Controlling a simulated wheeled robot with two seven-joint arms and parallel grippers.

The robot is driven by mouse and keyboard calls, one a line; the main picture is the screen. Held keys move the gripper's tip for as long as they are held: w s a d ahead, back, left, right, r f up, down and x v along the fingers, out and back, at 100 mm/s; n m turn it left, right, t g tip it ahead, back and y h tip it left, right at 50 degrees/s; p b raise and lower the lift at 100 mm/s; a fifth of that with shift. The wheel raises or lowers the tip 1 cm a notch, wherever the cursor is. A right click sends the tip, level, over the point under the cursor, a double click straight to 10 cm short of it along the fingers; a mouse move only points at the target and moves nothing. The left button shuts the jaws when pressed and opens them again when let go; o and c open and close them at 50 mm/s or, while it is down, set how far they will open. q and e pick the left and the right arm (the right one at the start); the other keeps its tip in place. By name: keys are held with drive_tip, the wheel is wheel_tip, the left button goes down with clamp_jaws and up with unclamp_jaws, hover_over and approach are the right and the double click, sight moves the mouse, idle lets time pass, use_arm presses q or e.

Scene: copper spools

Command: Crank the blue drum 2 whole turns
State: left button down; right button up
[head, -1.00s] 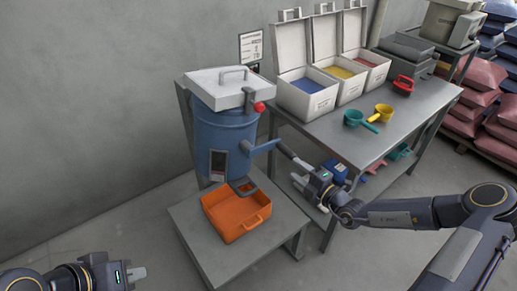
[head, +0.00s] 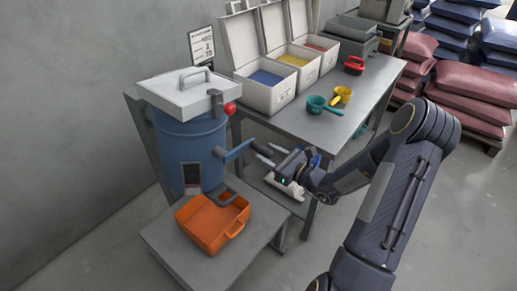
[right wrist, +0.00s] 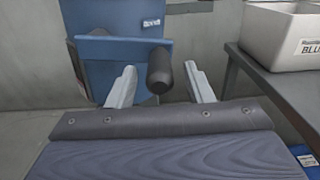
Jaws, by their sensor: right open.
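The blue drum (head: 188,150) stands upright with a pale lid (head: 183,92) on top. A blue crank arm (head: 238,151) sticks out from its right side. My right gripper (head: 266,154) is open at the outer end of the crank. In the right wrist view the dark crank grip (right wrist: 159,72) stands between the two spread fingers, with a gap on each side; the blue crank plate (right wrist: 110,60) is behind it. My left gripper is not in view.
An orange tray (head: 208,224) sits on the low grey stand (head: 170,250) before the drum. A metal table (head: 318,130) on the right holds open white bins (head: 268,95), a teal scoop (head: 318,104), a yellow scoop (head: 343,94) and a red-handled item (head: 354,65). Stacked sacks (head: 470,90) lie far right.

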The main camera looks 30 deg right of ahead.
sight(262, 150)
drive_tip(key=shift+x, duration=1.65)
drive_tip(key=shift+c, duration=0.5)
clamp_jaws()
